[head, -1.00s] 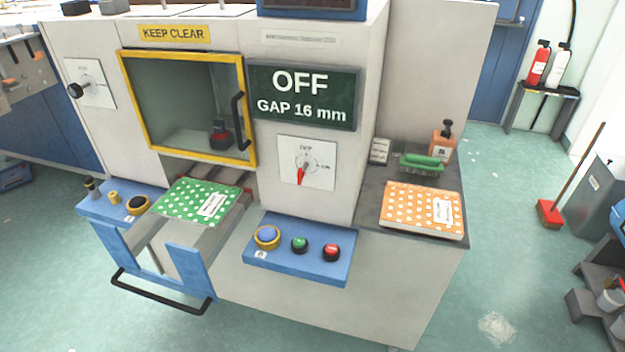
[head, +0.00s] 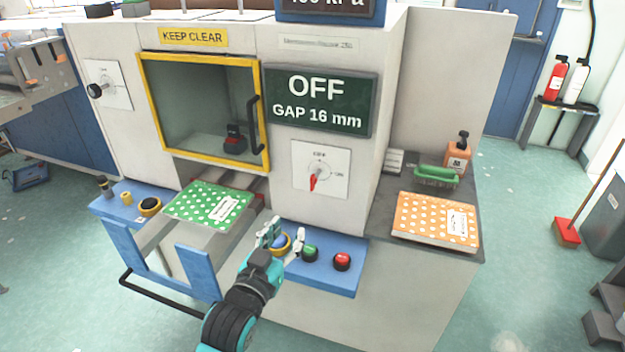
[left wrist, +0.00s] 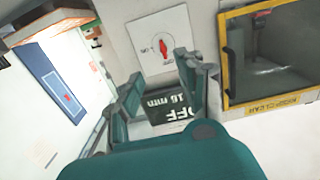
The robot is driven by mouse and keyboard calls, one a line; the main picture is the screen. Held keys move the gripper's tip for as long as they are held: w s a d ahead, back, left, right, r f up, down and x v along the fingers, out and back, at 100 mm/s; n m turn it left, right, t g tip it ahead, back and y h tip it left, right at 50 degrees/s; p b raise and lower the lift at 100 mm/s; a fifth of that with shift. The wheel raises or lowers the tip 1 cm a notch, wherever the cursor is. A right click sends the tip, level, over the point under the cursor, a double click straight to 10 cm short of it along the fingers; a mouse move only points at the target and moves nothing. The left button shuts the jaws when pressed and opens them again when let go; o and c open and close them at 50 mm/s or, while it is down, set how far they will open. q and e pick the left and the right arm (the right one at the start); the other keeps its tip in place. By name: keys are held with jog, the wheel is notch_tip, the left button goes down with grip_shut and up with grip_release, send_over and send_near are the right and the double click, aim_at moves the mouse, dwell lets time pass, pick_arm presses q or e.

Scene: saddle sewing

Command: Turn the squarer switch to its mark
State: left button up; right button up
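The squarer switch is a red-handled rotary switch (head: 315,181) on a white plate, on the machine front below the dark green display (head: 320,102) reading "OFF GAP 16 mm". Its plate has OFF at the top and an ON mark at the right; the red handle points down. My left gripper (head: 285,238) is open and empty, below and left of the switch, in front of the button panel. In the left wrist view, turned upside down, the red handle (left wrist: 165,47) shows beyond the open fingers (left wrist: 160,80), apart from them. My right gripper is not in view.
A yellow-framed window (head: 145,100) with a black handle is to the left. A green dotted book (head: 205,205) lies on the feed; an orange dotted book (head: 437,220) lies on the right shelf.

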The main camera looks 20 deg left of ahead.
aim_at(311, 180)
pick_arm(q)
jog(key=shift+t, duration=0.3)
jog(key=w+p, duration=0.1)
jog(key=w, duration=0.4)
jog(key=w+r+p, duration=0.1)
jog(key=w, duration=0.5)
jog(key=w+r+p, duration=0.1)
jog(key=w, duration=0.5)
jog(key=shift+d+r, duration=0.15)
jog(key=shift+c, duration=0.3)
grip_shut()
